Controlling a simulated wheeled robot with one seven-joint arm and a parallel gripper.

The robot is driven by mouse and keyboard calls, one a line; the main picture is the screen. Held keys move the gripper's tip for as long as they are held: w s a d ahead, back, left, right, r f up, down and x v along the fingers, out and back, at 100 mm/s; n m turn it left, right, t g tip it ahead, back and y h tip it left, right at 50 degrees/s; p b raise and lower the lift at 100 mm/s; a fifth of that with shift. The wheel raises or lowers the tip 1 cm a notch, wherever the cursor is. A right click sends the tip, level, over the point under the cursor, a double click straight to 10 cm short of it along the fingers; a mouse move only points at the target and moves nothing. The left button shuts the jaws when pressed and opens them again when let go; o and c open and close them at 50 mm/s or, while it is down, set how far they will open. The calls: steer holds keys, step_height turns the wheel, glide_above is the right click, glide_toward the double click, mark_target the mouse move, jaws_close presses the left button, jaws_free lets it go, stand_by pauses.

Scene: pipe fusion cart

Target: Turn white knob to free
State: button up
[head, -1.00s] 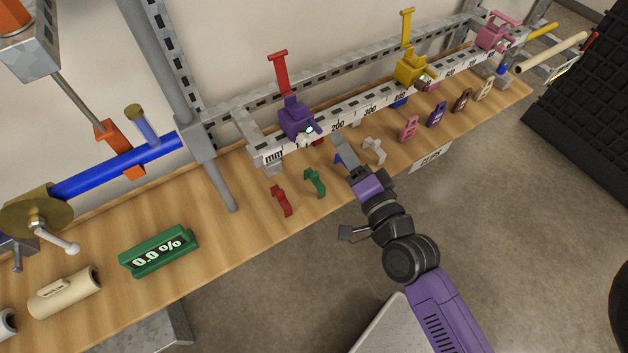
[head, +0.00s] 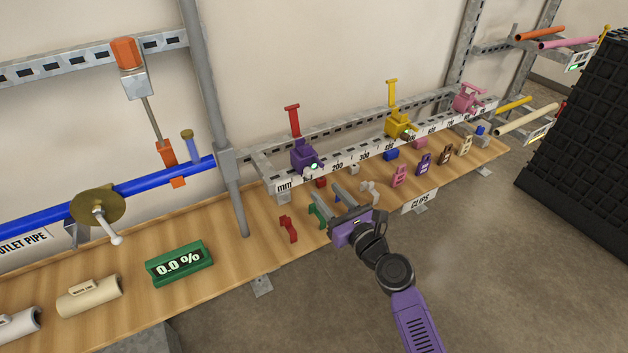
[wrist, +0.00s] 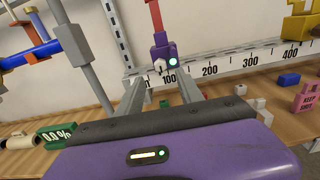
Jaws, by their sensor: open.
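A small white knob (wrist: 158,66) sits on the front of the purple clamp block (wrist: 165,52), which rides on the white mm ruler rail near the 100 mark. The block also shows in the head view (head: 304,156), with a red upright handle (head: 292,120) above it and a small green light on its front. My gripper (head: 326,192) is open and empty, in front of and below the block, with its fingers pointing toward the rail. In the wrist view the knob shows beyond the gap between the two fingers (wrist: 162,92), apart from both. The knob's setting cannot be read.
A yellow block (head: 398,124) and a pink block (head: 467,98) sit farther right on the rail. Red (head: 289,229) and green clips lie on the wooden bench near my gripper, with several other clips to the right. A green 0.0 % display (head: 180,263) stands left.

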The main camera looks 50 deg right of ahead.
mark_target(311, 175)
steer(key=x, duration=0.7)
steer(key=shift+w+d+f+p, duration=0.1)
steer(key=shift+w+d+p, duration=0.05)
steer(key=shift+w+p, duration=0.15)
steer(key=shift+c, duration=0.2)
jaws_close()
